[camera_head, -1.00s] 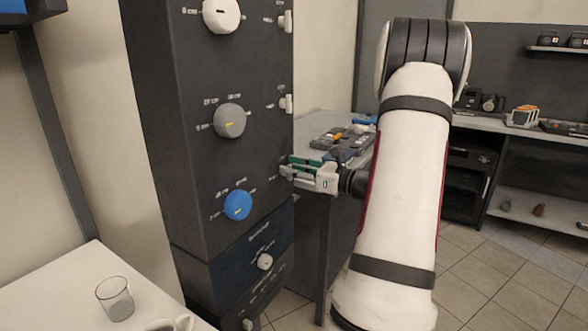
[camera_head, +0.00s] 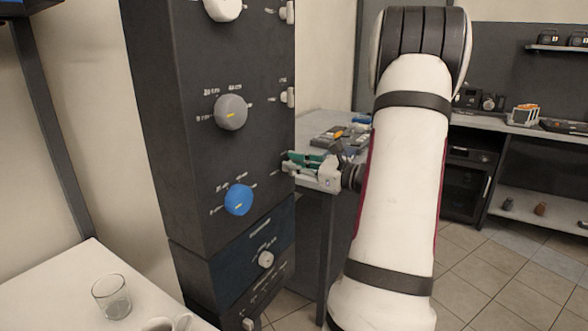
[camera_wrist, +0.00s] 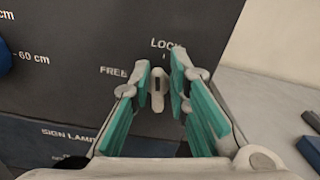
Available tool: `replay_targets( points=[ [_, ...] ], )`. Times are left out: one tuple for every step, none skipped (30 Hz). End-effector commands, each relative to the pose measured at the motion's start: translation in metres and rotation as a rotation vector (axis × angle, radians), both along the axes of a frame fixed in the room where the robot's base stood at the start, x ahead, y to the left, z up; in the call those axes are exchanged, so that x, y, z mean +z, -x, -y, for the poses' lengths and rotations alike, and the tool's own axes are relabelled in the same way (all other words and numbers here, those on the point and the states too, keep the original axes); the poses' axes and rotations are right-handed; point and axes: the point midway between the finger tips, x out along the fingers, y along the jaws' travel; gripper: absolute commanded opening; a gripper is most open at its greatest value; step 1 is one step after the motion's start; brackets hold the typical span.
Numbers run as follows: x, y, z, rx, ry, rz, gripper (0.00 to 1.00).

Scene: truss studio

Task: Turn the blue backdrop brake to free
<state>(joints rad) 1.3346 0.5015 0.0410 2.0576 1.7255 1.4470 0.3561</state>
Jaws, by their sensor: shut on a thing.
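The blue backdrop brake is a small white lever (camera_wrist: 158,92) on the dark panel, standing about upright below the word LOCK in the wrist view. The word FREE is to its left. My gripper (camera_wrist: 160,84) has its green-padded fingers on either side of the lever and is shut on it. In the head view, my gripper (camera_head: 288,164) reaches the panel's right edge and hides the lever. The blue knob (camera_head: 239,200) is to the left, in the same row. Any finger contact is hard to make out.
Above are a grey knob (camera_head: 231,112) and a white knob (camera_head: 224,8), each with a small white lever at right. A navy section (camera_head: 235,250) lies below. A white table with a glass (camera_head: 112,297) stands at left. A workbench is behind my gripper.

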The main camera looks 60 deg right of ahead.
Motion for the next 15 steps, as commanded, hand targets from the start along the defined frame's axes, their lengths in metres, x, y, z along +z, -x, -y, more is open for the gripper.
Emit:
replay_targets(
  points=[
    [-0.0054,-0.0024,-0.0052,0.011,0.036,0.001,0.0],
    [-0.0055,-0.0025,-0.0059,0.011,0.063,0.003,0.0],
    [-0.0062,-0.0024,-0.0065,0.011,0.1,0.007,0.0],
    [-0.0068,-0.0023,-0.0068,0.011,0.129,0.008,0.0],
    [-0.0071,-0.0024,-0.0074,0.011,0.158,0.011,0.0],
    [-0.0076,-0.0026,-0.0082,0.011,0.196,0.013,0.0],
    [-0.0081,-0.0027,-0.0087,0.012,0.223,0.016,0.0],
    [-0.0085,-0.0026,-0.0091,0.012,0.252,0.018,0.0],
    [-0.0087,-0.0025,-0.0098,0.011,0.29,0.022,0.0],
    [-0.0093,-0.0025,-0.0104,0.012,0.318,0.024,0.0],
    [-0.0098,-0.0025,-0.0108,0.012,0.347,0.027,0.0],
    [-0.0102,-0.0023,-0.0113,0.011,0.386,0.03,0.0],
    [-0.0109,-0.0021,-0.0116,0.011,0.413,0.031,0.0],
    [-0.0116,-0.0023,-0.0121,0.012,0.442,0.033,0.0],
    [-0.0121,-0.0023,-0.0128,0.012,0.48,0.036,0.0]
  ],
)
